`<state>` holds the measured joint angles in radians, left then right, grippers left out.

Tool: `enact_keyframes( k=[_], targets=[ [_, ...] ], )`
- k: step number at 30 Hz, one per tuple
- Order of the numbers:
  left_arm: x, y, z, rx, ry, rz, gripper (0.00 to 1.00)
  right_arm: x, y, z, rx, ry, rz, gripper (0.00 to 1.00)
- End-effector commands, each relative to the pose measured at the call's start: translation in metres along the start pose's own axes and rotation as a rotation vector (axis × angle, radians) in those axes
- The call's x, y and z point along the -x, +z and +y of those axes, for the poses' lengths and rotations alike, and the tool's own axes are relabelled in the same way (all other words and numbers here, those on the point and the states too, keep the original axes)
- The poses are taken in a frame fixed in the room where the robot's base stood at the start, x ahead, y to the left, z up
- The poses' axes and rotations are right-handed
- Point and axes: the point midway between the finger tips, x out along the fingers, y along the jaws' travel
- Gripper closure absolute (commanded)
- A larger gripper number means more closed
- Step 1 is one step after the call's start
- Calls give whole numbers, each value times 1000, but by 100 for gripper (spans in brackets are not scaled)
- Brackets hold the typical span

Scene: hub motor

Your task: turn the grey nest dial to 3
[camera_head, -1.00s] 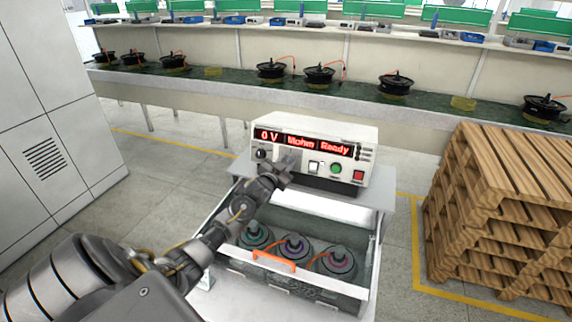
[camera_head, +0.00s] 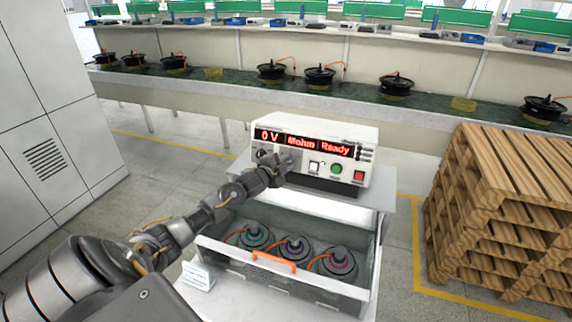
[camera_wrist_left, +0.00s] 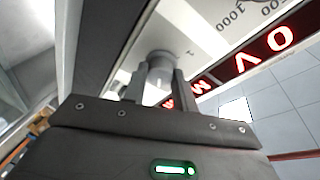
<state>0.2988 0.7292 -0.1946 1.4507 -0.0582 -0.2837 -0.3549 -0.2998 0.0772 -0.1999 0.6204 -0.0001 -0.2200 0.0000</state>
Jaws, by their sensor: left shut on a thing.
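The white tester (camera_head: 335,135) stands on the cart behind the motor tray, its red display reading "0 V", "Mohm", "Ready". My left gripper (camera_head: 287,161) is at the left part of its front panel, below the display. In the left wrist view, the grey dial (camera_wrist_left: 158,70) sits between the two fingers of my left gripper (camera_wrist_left: 158,88), which is shut on it. Part of a printed scale with "1000" shows beside it. The dial's pointer and the number it stands at cannot be read. In the head view the gripper hides the dial. My right gripper is out of view.
A white button (camera_head: 314,167), a green button (camera_head: 336,168) and a red button (camera_head: 359,175) are right of the gripper. Below is a tray (camera_head: 372,250) with three motors and an orange handle (camera_head: 273,261). Wooden pallets (camera_head: 500,200) stand at the right.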

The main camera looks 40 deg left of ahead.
Motion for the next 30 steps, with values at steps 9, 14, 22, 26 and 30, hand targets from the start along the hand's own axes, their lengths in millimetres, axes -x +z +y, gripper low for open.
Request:
enact_keyframes(
  k=[9, 14, 22, 26, 30],
  targets=[
    [0, 0, 0, -42, 12, -1, 95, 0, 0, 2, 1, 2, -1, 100],
    [0, 0, 0, -43, 12, -1, 95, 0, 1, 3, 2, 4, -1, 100],
    [0, 0, 0, -42, 12, -1, 58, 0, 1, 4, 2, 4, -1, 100],
    [0, 0, 0, -41, 11, -1, 51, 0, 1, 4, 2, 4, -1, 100],
    [0, 0, 0, -41, 11, -1, 51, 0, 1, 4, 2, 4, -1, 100]
  ],
)
